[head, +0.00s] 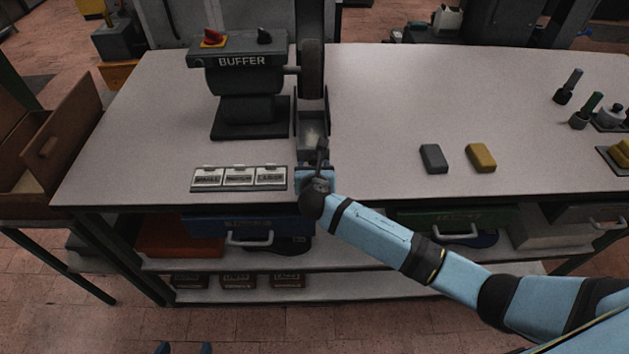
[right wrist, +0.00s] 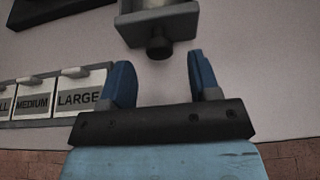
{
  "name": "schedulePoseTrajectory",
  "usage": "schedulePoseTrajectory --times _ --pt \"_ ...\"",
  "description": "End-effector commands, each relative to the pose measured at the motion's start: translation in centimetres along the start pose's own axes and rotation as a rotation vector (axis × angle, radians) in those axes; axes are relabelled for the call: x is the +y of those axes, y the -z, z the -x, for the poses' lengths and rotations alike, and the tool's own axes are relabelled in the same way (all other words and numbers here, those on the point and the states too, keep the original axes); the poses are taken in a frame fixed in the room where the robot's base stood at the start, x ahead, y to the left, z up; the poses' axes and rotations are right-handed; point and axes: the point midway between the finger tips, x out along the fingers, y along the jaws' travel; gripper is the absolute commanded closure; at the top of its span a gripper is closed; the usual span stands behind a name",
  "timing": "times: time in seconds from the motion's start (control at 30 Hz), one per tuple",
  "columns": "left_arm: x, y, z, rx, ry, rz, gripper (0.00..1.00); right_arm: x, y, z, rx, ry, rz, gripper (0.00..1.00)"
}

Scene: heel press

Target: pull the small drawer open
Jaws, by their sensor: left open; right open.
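The small drawer (head: 309,128) is a grey open-topped box on the bench under the buffer's wheel. In the right wrist view its grey front (right wrist: 183,27) carries a dark round knob (right wrist: 159,48). My right gripper (head: 316,166) is at the bench's front edge, just in front of the drawer, and partly covers it in the head view. In the right wrist view its blue fingers (right wrist: 158,62) are open, with the knob at their tips, between them. I see no contact. My left gripper (head: 183,348) shows only blue fingertips, apart, at the bottom edge.
The buffer (head: 245,85) stands left of the drawer. Labelled size cards (head: 239,178) lie on the bench's front left. A grey block (head: 433,158) and a yellow block (head: 481,157) lie to the right. A blue drawer (head: 205,226) and a green drawer (head: 420,216) hang beneath the bench.

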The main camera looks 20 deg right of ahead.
Motion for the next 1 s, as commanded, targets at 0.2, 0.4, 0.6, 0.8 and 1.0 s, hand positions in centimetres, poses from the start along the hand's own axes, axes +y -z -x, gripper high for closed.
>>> schedulePoseTrajectory --times 0.2,0.4,0.6,0.8,1.0 --pt "0.1 -0.3 -0.2 -0.001 -0.001 0.001 0.15 0.0 0.1 5.2 0.0 -0.003 -0.001 0.44" --pt "0.1 -0.6 -0.3 -0.002 -0.003 0.001 0.15 0.0 0.1 9.1 0.0 -0.002 -0.002 0.44" --pt "0.2 -0.6 -0.3 -0.003 -0.004 0.001 0.15 0.0 0.0 10.8 -0.001 -0.001 -0.001 0.44" --pt "0.2 -0.6 -0.3 -0.003 -0.005 0.0 0.15 0.0 -0.1 11.1 -0.001 0.0 -0.001 0.44" --pt "0.2 -0.6 -0.3 -0.002 -0.004 0.0 0.15 0.0 -0.1 11.1 -0.001 0.0 -0.001 0.44"
